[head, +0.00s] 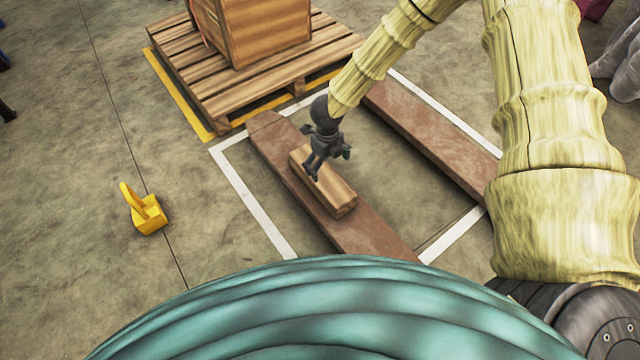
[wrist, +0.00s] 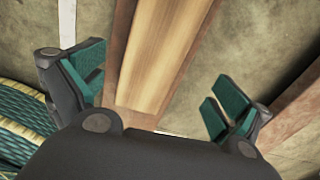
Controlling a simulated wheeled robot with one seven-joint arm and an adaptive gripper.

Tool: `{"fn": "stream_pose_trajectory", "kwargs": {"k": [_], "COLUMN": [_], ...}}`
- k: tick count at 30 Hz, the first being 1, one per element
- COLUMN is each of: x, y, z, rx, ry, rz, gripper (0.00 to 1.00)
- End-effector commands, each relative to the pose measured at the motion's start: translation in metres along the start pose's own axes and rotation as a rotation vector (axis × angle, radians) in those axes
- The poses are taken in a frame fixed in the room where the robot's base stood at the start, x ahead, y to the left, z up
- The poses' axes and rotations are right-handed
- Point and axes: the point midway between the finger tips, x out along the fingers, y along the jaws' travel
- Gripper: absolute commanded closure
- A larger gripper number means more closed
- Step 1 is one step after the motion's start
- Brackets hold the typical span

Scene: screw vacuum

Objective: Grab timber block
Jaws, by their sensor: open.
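The timber block (head: 334,190) is a light brown wooden beam lying lengthwise on the near reddish-brown plank (head: 370,232). My gripper (head: 329,165) is over the far half of the block in the head view, with its dark fingers spread apart. In the wrist view the block (wrist: 164,50) runs between the two fingers of my open gripper (wrist: 158,95), with green pads on either side and a gap to each. Nothing is held. Whether a finger touches the block cannot be told.
A second reddish-brown plank (head: 425,122) lies parallel to the right. A wooden pallet (head: 215,100) with a crate (head: 262,32) stands behind. A yellow object (head: 146,213) is on the floor at the left. White lines mark the floor around the planks. The floor at left is mostly clear.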

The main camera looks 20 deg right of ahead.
Motion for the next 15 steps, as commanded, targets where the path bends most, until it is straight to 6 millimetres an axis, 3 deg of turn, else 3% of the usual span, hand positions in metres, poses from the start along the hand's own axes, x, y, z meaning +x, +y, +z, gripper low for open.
{"fn": "stream_pose_trajectory", "kwargs": {"k": [8, 15], "x": [0.012, 0.045], "y": [0.000, 0.001], "z": [0.010, 0.011], "rx": [0.070, 0.068], "ry": [-0.008, -0.009], "rz": [0.020, 0.019], "gripper": [0.00, 0.00]}}
